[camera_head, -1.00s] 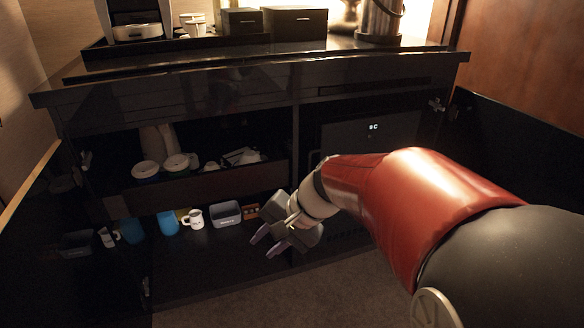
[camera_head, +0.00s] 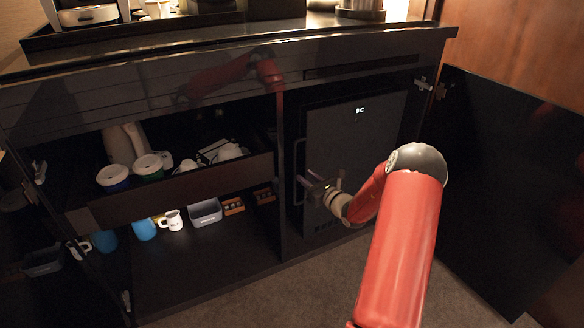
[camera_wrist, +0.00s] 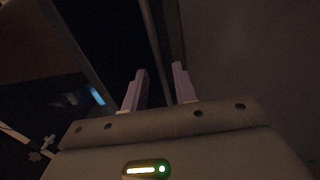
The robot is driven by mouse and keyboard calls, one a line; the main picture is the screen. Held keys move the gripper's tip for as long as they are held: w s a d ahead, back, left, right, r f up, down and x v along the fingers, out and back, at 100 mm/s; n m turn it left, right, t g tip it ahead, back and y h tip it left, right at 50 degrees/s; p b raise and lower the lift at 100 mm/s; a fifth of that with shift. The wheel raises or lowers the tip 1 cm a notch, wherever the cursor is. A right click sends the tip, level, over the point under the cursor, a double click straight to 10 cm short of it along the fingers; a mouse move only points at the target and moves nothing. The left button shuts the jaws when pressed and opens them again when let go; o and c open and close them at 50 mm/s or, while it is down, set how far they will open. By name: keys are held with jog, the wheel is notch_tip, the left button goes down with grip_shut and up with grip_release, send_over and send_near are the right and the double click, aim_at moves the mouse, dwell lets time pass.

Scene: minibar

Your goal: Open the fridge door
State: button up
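The fridge (camera_head: 352,140) is a dark box with a small lit display, inside the right part of the cabinet. Its door looks shut. A thin upright handle (camera_head: 296,160) runs along the door's left edge. My gripper (camera_head: 306,180) is at the lower part of this handle. In the wrist view my two fingers (camera_wrist: 159,72) are apart, and upright dark bars or edges show beyond and between them. Whether the handle lies fully between the fingers or touches them, I cannot tell.
The cabinet door (camera_head: 505,170) stands open at the right. The left shelves hold cups, a blue mug (camera_head: 143,230), a white mug (camera_head: 173,220) and a grey box (camera_head: 205,212). A drawer (camera_head: 185,195) sits above them. Carpet lies in front.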

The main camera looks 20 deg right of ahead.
aim_at(295, 169)
jog(key=x, duration=0.7)
grip_shut()
